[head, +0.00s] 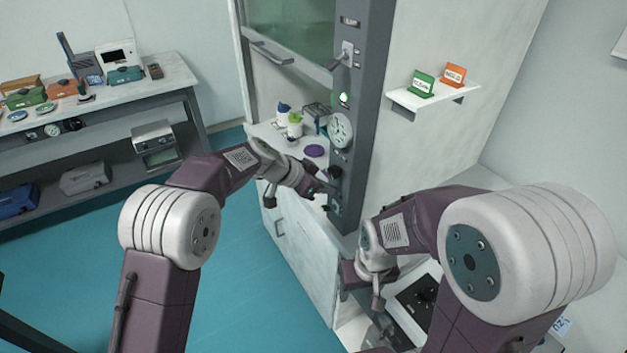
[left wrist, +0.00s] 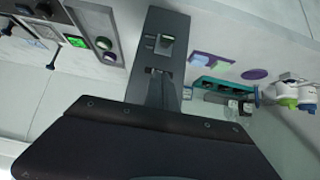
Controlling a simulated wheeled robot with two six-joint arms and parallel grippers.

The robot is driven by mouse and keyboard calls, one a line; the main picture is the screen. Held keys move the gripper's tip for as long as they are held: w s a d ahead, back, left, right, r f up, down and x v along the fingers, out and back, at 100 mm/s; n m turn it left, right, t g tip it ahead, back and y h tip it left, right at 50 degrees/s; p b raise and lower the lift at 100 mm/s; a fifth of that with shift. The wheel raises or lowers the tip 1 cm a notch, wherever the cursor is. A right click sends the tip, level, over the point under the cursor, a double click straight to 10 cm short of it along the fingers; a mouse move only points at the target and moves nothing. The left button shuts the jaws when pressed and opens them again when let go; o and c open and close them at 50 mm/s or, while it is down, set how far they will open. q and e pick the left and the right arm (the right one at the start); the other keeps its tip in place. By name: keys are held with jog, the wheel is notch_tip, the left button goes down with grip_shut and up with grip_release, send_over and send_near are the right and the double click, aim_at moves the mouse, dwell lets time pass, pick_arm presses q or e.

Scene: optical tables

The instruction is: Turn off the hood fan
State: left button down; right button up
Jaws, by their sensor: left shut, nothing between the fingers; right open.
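The hood's grey control column (head: 366,100) carries a lit green lamp (head: 344,98), a round dial (head: 340,130), a black knob (head: 335,172) and a small control (head: 335,206) near its lower end. I cannot read which control is the fan's. My left gripper (head: 326,189) is shut and empty, close to the lower part of the column; I cannot tell whether it touches. In the left wrist view a raised switch (left wrist: 166,44) shows on the column, and my dark gripper body fills the bottom. My right gripper (head: 377,296) is open and empty, lower and right of the column.
Bottles (head: 295,124) and a purple dish (head: 314,151) stand on the hood's worktop left of the column. A wall shelf (head: 432,98) with green and orange signs is to the right. A side bench (head: 185,75) stands at far left; the blue floor between is clear.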

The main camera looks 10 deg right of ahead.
aim_at(322, 208)
pick_arm(q)
jog(key=f, duration=0.2)
jog(key=a+f, duration=0.1)
jog(key=shift+s+f, duration=0.15)
jog(key=shift+s, duration=0.1)
jog(key=shift+a+f, duration=0.15)
jog(key=shift+f, duration=0.2)
jog(key=shift+b, duration=0.35)
